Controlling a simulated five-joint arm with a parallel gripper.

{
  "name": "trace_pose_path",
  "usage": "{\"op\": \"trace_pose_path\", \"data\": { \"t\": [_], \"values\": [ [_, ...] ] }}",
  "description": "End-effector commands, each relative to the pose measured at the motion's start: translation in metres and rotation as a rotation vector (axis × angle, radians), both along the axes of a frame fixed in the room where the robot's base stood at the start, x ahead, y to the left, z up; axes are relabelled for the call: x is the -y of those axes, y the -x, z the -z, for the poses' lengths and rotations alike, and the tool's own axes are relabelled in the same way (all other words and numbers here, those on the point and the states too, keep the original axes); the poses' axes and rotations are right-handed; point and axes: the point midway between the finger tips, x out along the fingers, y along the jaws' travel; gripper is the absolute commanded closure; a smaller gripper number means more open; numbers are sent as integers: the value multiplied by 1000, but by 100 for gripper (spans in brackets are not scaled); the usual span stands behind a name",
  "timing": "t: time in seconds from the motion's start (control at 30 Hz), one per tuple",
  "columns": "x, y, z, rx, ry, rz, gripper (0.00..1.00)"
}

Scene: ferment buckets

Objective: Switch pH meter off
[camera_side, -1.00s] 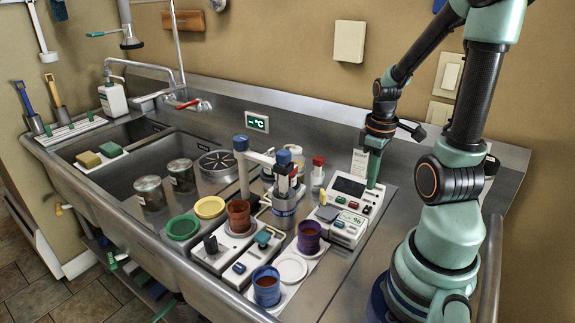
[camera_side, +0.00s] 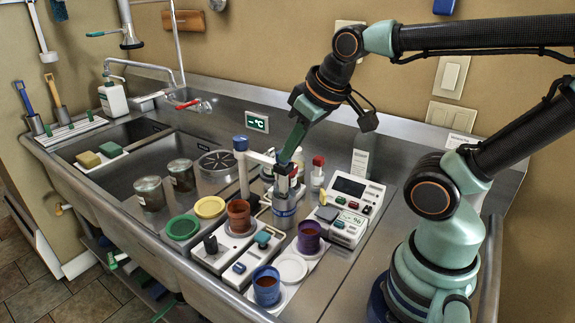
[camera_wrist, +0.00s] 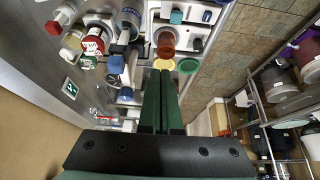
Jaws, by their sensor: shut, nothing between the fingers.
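A white bench meter (camera_side: 372,203) with a dark screen and coloured buttons stands right of centre in the side view; I take it for the pH meter, but its label is too small to read. Its screen (camera_side: 349,187) looks dark. My gripper (camera_side: 284,162) has its green fingers together, empty, pointing down above the probe stand and steel beaker (camera_side: 284,208), left of the meter and apart from it. In the wrist view my shut fingers (camera_wrist: 162,72) point toward the brown cup (camera_wrist: 166,38). I cannot pick out the meter there.
A smaller white unit (camera_side: 348,232) showing "96" sits in front of the meter. Brown (camera_side: 239,216), purple (camera_side: 309,238) and blue (camera_side: 266,286) cups stand nearby. A red-capped bottle (camera_side: 317,178) stands behind.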

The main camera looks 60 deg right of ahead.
Motion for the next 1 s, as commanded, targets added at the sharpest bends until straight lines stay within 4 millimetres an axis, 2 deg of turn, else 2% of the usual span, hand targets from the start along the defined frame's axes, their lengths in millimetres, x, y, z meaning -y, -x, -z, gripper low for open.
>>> {"op": "trace_pose_path", "data": {
  "t": [0.3, 0.47, 0.57, 0.77, 1.0],
  "values": [
    [-3, 0, -1, 6, -6, 1, 100],
    [8, 0, 1, -15, -19, 64, 100],
    [29, 1, 7, -54, -45, 184, 100],
    [90, 15, 24, -161, -133, 565, 100],
    [159, 50, 45, -276, -254, 1049, 100]
  ]
}}
